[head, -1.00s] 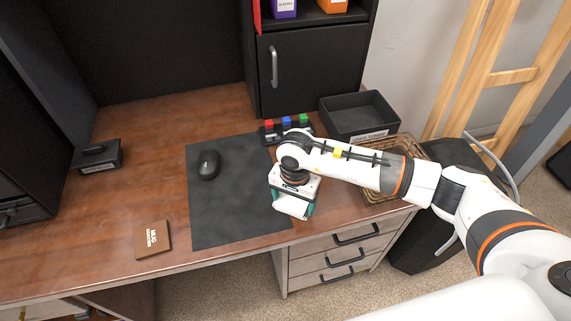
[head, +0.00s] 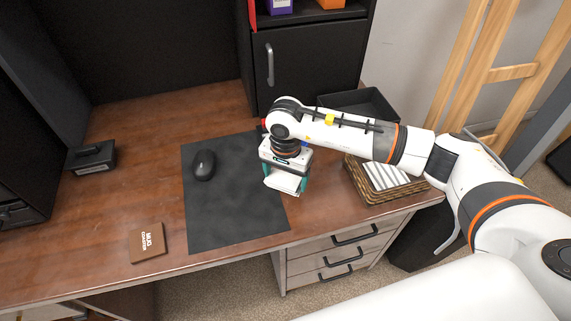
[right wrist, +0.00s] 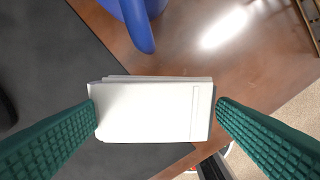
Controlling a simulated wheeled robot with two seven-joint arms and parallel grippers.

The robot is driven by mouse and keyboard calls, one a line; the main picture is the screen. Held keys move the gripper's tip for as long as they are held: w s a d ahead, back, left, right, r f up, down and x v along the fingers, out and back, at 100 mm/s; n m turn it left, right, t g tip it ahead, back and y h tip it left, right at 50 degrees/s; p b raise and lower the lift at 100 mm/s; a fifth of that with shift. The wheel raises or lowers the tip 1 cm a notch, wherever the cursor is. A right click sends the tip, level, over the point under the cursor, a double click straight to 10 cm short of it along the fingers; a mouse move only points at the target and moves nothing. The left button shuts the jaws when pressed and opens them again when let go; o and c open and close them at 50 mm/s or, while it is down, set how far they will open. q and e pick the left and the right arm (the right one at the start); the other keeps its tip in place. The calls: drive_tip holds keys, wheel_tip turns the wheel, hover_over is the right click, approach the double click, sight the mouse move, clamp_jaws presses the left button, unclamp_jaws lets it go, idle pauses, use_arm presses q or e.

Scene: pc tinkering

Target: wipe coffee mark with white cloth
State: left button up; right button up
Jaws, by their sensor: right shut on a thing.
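A folded white cloth (right wrist: 150,110) sits between the green fingertips of my right gripper (right wrist: 156,112), which is shut on it. In the head view, the right gripper (head: 285,178) points down and holds the cloth (head: 284,184) above the right edge of the dark desk mat. I cannot tell the cloth's exact height above the desk. I see no coffee mark in these frames; the arm and cloth hide part of the desk. My left gripper is not in view.
A blue object (right wrist: 140,18) is just past the cloth. A wicker basket (head: 374,190) with striped cloth and a black tray (head: 384,106) stand right. The mat (head: 228,220) holds a mouse (head: 204,164); a mug coaster (head: 147,242) lies left. The left desk is mostly clear.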

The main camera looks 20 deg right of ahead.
drive_tip(key=shift+w+r+p, duration=0.15)
drive_tip(key=shift+r+p, duration=0.15)
drive_tip(key=shift+r, duration=0.5)
drive_tip(key=shift+r+p, duration=0.3)
drive_tip(key=shift+r, duration=0.6)
